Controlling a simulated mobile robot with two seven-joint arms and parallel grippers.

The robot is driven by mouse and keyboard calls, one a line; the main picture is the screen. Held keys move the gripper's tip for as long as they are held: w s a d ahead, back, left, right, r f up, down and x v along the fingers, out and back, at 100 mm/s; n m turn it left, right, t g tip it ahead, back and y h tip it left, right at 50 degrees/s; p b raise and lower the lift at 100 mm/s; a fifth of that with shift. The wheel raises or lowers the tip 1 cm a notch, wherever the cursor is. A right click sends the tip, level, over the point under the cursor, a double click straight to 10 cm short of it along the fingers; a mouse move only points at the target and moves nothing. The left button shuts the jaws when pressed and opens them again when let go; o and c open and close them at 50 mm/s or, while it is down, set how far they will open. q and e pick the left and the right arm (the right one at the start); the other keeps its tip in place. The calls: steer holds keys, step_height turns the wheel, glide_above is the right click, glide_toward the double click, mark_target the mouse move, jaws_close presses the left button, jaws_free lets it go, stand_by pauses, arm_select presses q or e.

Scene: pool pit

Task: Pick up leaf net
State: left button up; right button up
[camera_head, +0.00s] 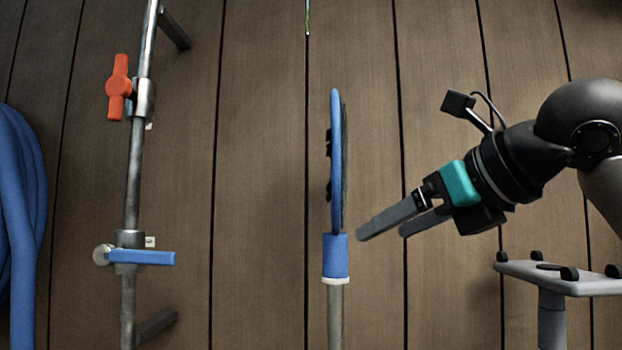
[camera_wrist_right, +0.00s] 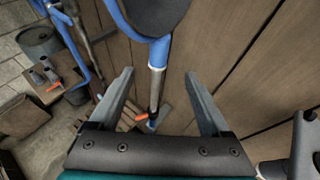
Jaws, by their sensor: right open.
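The leaf net (camera_head: 336,165) is seen nearly edge-on in the head view, upright against the wooden wall. It has a blue rim, dark mesh, a blue collar and a grey pole running down out of the picture. My right gripper (camera_head: 380,234) is to its right, open and empty, its fingers pointing left near the height of the collar. In the right wrist view, the leaf net's pole (camera_wrist_right: 157,82) shows between the two spread fingers (camera_wrist_right: 159,75), beyond their tips, with no visible contact. My left gripper is not in view.
A metal pipe (camera_head: 133,180) with an orange handle (camera_head: 118,88) and a blue handle (camera_head: 145,257) runs up the wall on the left. A coiled blue hose (camera_head: 18,200) hangs at the far left. A grey bracket (camera_head: 552,280) stands at lower right.

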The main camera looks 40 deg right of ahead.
mark_target(344, 248)
steer(key=p+x, duration=0.1)
steer(key=x, duration=0.5)
steer(key=shift+w+r+p, duration=0.1)
steer(key=shift+w+p, duration=0.1)
steer(key=shift+p, duration=0.2)
steer(key=p+x, duration=0.1)
steer(key=x, duration=0.2)
steer(key=shift+w, duration=0.35)
steer(key=shift+w+f+p, duration=0.2)
steer(key=shift+w+p, duration=0.45)
steer(key=p+x, duration=0.2)
steer(key=x, duration=0.1)
steer(key=shift+w+r+p, duration=0.1)
steer(key=shift+w+p, duration=0.2)
steer(key=shift+w, duration=0.1)
steer(key=shift+w+f, duration=0.2)
steer(key=shift+w, duration=0.1)
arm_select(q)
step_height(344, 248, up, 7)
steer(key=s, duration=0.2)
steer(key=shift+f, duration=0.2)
